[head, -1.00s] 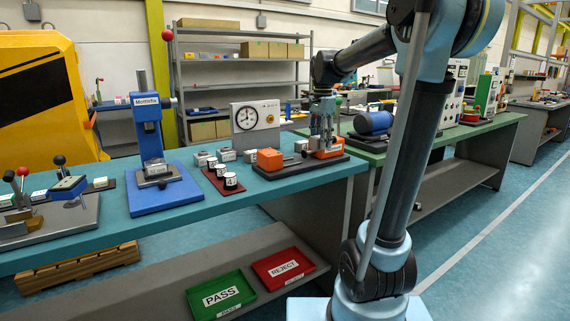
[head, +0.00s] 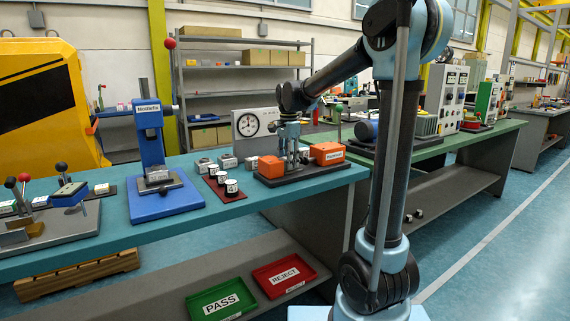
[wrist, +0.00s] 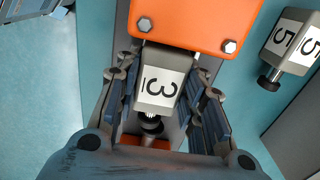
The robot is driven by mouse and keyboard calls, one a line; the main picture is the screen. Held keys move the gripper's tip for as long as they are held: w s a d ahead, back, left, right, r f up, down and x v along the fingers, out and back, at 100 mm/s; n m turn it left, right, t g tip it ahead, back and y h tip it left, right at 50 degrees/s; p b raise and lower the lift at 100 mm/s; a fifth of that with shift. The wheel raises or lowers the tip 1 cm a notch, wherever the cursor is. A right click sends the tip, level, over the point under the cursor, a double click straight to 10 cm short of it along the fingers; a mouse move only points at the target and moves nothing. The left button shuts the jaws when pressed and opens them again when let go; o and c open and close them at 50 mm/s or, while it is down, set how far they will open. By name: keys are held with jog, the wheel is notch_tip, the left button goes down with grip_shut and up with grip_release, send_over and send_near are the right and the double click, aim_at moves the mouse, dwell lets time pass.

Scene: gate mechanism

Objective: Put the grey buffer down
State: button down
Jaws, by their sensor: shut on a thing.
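My gripper (head: 289,150) is over the dark fixture base with two orange blocks, between the left orange block (head: 271,167) and the right orange block (head: 327,153). In the wrist view my gripper (wrist: 162,95) is shut on a grey buffer (wrist: 159,78) with a white label "3" and a dark round knob at one end. Its other end meets or overlaps the edge of a bolted orange block (wrist: 190,22). I cannot tell whether the buffer rests on the fixture. The fingers hide it in the head view.
A second grey buffer (wrist: 292,45), labelled "5", lies beside the fixture. A dial gauge (head: 257,123), a blue press (head: 150,140) and a dark red rack (head: 222,186) with white cylinders stand on the bench. The green PASS tray (head: 221,301) and red REJECT tray (head: 284,275) are below.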

jog(key=shift+w+a+f, duration=0.15)
jog(key=shift+a+f, duration=0.2)
jog(key=shift+a, duration=0.1)
jog(key=c, duration=1.1)
grip_release()
jog(key=shift+o, duration=0.2)
jog(key=shift+f, duration=0.2)
notch_tip(320, 180, up, 17)
jog(key=shift+r, duration=0.2)
